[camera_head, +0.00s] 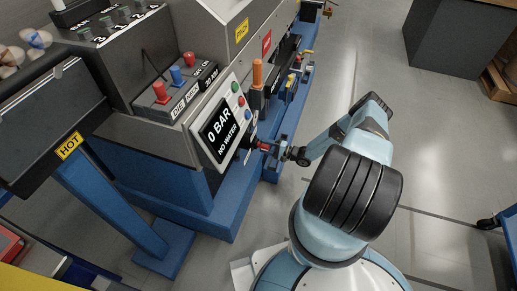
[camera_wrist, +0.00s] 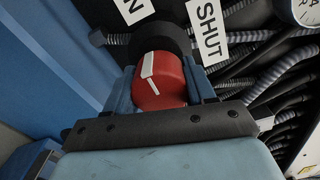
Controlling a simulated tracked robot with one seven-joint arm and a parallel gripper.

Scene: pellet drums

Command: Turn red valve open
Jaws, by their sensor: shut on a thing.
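The red valve (camera_wrist: 165,80) is a round knob with a white pointer line, mounted on a black collar in the wrist view. The pointer line runs up the knob's face, toward the space between a cut-off label ending in N (camera_wrist: 133,10) and the SHUT label (camera_wrist: 208,25). My gripper (camera_wrist: 162,88) is shut on the knob, with one blue finger on each side. In the head view my gripper (camera_head: 275,149) is at the machine's side, and a little red of the valve (camera_head: 264,147) shows there. The fingers hide the knob's sides.
A display panel (camera_head: 219,130) reading "0 BAR NO WATER" is just left of the valve. An orange handle (camera_head: 257,75) stands above it. Grey corrugated hoses (camera_wrist: 262,75) and a gauge (camera_wrist: 308,10) are close on the right in the wrist view.

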